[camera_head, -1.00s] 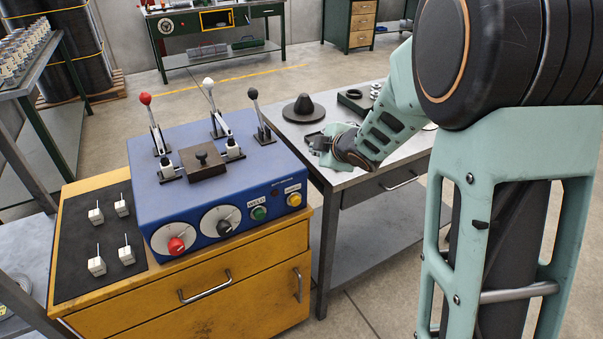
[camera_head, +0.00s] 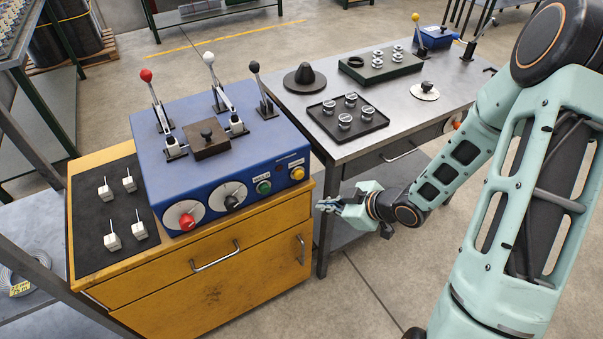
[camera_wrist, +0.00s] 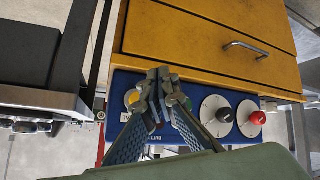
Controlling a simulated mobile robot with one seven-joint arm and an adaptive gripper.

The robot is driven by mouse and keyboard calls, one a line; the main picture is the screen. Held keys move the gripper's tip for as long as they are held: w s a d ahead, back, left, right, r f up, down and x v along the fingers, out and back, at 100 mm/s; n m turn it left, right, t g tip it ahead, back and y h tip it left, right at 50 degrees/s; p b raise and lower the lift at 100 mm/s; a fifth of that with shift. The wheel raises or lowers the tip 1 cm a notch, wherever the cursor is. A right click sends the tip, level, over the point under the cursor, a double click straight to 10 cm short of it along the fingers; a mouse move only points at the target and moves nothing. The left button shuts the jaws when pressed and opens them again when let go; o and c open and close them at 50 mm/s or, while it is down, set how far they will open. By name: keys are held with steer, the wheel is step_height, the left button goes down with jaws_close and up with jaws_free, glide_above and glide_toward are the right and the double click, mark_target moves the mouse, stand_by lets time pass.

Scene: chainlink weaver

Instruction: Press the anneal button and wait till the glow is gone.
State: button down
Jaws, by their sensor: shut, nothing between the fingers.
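A blue machine (camera_head: 150,165) stands on a yellow cabinet. Its front has a yellow button (camera_head: 297,173) at the right end and a green button (camera_head: 264,187) beside it. The small labels by them are too small to read. I see no clear glow on the machine. My gripper (camera_head: 328,205) is shut and empty, in the air to the right of the panel and a little lower than the buttons. In the wrist view its fingertips (camera_wrist: 160,76) overlap the panel between the yellow button (camera_wrist: 132,97) and the partly hidden green button (camera_wrist: 186,104).
A red knob (camera_head: 187,221) and a black knob (camera_head: 232,202) sit left of the buttons. Levers with red, white and black balls stand on top. A steel table (camera_head: 440,105) with a tray of rings (camera_head: 347,116) stands close on the right. Floor shows between cabinet and arm.

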mark_target(299, 175)
steer(key=shift+w, duration=0.15)
steer(key=w+a, duration=0.5)
steer(key=w, duration=0.2)
stand_by(0.5)
steer(key=shift+w+p, duration=0.1)
steer(key=shift+p, duration=0.2)
stand_by(1.0)
steer(key=shift+w+a, duration=0.15)
steer(key=shift+w, duration=0.15)
steer(key=shift+w+a, duration=0.35)
steer(key=shift+w, duration=0.05)
stand_by(0.7)
stand_by(0.4)
steer(key=shift+s+d, duration=0.5)
steer(key=shift+s, duration=0.25)
